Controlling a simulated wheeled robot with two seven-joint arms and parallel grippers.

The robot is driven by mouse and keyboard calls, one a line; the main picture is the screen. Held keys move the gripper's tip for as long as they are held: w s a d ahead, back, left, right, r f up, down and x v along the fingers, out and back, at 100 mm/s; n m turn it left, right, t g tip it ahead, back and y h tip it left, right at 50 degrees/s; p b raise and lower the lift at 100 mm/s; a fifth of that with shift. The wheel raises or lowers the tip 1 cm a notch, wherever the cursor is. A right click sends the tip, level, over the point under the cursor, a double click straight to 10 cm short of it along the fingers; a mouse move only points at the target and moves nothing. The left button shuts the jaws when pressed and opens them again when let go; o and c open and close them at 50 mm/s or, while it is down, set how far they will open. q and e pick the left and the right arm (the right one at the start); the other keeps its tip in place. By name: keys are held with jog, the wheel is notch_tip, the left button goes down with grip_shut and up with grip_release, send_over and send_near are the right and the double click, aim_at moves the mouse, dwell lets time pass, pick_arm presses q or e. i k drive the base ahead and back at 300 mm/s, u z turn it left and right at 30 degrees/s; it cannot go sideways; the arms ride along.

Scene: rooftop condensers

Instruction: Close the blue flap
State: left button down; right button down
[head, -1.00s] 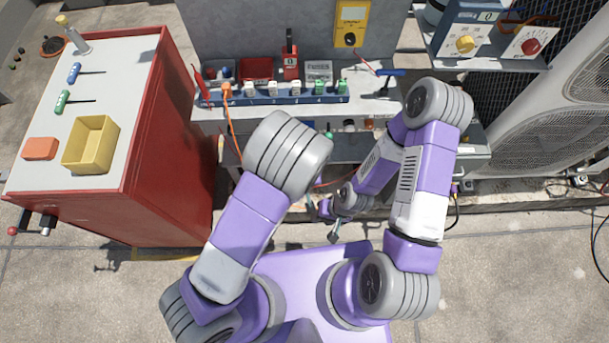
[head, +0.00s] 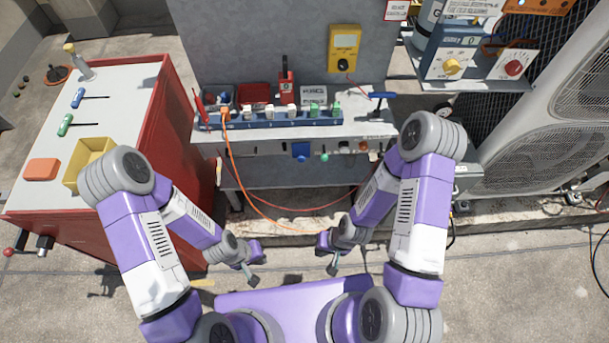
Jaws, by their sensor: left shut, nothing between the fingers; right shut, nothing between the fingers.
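The blue flap (head: 301,152) is a small blue square on the front face of the grey workbench, below the strip of sockets. From this angle I cannot tell whether it lies flat or stands out. My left gripper (head: 253,282) is shut and empty, low in front of the bench and apart from the flap, below and left of it. My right gripper (head: 332,270) is shut and empty, below and slightly right of the flap, also apart from it. Nothing hides the flap.
A green knob (head: 324,155) is right beside the flap. An orange cable (head: 240,175) and a red cable hang in front of the bench. A red cabinet (head: 140,170) stands left, a large condenser unit (head: 540,140) right. The floor before the bench is clear.

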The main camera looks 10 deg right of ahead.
aim_at(301, 151)
jog(key=k, duration=0.35)
jog(key=u, duration=1)
jog(key=i, duration=0.8)
jog(key=z, duration=2.3)
